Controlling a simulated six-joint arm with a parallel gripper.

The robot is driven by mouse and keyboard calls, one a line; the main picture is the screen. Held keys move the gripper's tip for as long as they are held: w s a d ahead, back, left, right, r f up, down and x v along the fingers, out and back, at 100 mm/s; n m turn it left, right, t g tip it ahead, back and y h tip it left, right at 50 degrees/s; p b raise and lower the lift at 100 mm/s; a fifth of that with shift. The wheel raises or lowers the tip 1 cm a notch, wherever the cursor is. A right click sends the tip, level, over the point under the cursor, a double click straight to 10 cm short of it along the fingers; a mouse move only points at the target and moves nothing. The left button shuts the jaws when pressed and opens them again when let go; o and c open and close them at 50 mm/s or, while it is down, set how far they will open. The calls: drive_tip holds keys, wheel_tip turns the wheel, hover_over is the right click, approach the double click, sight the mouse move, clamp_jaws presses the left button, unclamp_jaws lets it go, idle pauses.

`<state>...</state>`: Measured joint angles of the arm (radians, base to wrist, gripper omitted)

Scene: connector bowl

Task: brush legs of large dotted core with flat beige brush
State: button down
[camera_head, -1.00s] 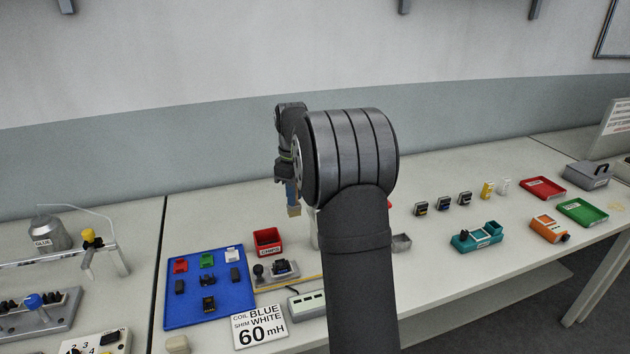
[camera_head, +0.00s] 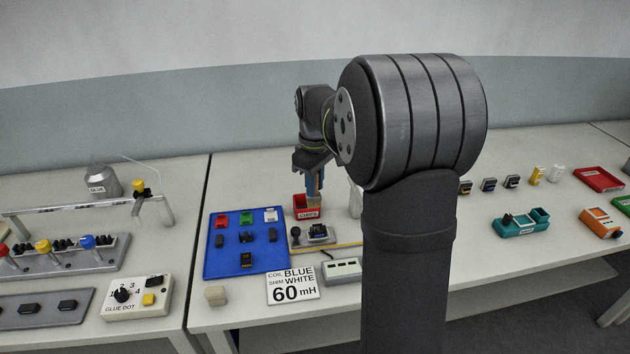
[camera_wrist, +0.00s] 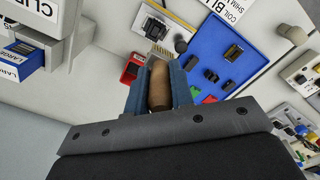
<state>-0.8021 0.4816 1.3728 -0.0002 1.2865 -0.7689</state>
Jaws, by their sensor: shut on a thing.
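My gripper (camera_head: 314,184) is shut on a brush with a brown handle (camera_wrist: 160,84) and pale beige bristles (camera_wrist: 159,52). It holds the brush above the table, in line with the red bin in the head view. A black core (camera_head: 317,231) sits on a small grey fixture with a black knob; it also shows in the wrist view (camera_wrist: 153,27), apart from the bristles. A larger black core (camera_head: 247,259) lies on the blue mat (camera_head: 222,266), also seen in the wrist view (camera_wrist: 233,53). I cannot make out dots or legs on either core.
A red bin (camera_head: 306,212) stands behind the fixture. A sign reading 60 mH (camera_head: 293,287) and a grey-green box (camera_head: 342,270) are in front. A teal holder (camera_head: 520,224) is at right, the glue dot box (camera_head: 137,297) at left.

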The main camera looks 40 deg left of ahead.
sight(316, 206)
drive_tip(key=shift+f, duration=3.55)
drive_tip(key=shift+f, duration=0.7)
drive_tip(key=shift+w+d, duration=0.1)
drive_tip(key=shift+w+d+r, duration=0.1)
drive_tip(key=shift+w+d, duration=0.65)
drive_tip(key=shift+s+a, duration=0.85)
drive_tip(key=shift+w+d, duration=0.15)
drive_tip(key=shift+w+d, duration=0.7)
drive_tip(key=shift+d, duration=0.05)
